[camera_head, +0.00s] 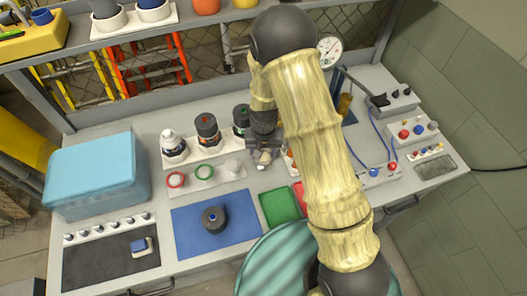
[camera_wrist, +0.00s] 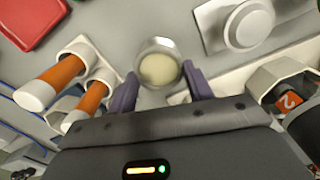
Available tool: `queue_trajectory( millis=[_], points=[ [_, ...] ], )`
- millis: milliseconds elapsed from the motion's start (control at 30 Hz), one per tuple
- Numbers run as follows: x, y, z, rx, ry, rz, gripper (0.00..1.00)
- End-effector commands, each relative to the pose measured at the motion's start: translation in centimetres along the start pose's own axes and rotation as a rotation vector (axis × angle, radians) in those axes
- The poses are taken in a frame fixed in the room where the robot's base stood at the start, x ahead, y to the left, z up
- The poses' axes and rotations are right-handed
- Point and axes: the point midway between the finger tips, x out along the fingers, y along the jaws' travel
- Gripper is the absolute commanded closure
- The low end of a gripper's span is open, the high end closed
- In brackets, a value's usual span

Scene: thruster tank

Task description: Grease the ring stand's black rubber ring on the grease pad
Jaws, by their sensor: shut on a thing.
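The grease pad is a cream disc in a grey holder, seen between my fingers in the wrist view (camera_wrist: 159,69). My gripper (camera_head: 264,158) is low over it, its fingers on either side of the pad (camera_wrist: 160,82). It is shut on the black rubber ring, which I can hardly make out against the holder's rim.
Several bottles (camera_head: 207,130) stand in a white rack just behind. Orange-handled tools (camera_wrist: 62,75) stand close on one side in the wrist view. A blue mat (camera_head: 185,236) with a dark round part (camera_head: 214,218) lies in front, beside a green tray (camera_head: 279,207).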

Motion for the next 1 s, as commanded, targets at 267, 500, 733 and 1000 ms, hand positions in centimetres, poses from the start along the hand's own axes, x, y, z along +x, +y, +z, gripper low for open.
queue_trajectory(
  millis=[267, 500, 733, 1000],
  points=[
    [0.0, 0.2, -0.2, 0.327, 0.006, 0.002, 0.7],
    [0.1, 0.1, -0.1, 0.384, 0.006, 0.0, 0.7],
    [-0.4, 0.0, -0.1, 0.38, 0.005, 0.0, 0.7],
    [-2.3, 0.0, -0.1, 0.379, 0.004, 0.0, 0.7]
  ],
)
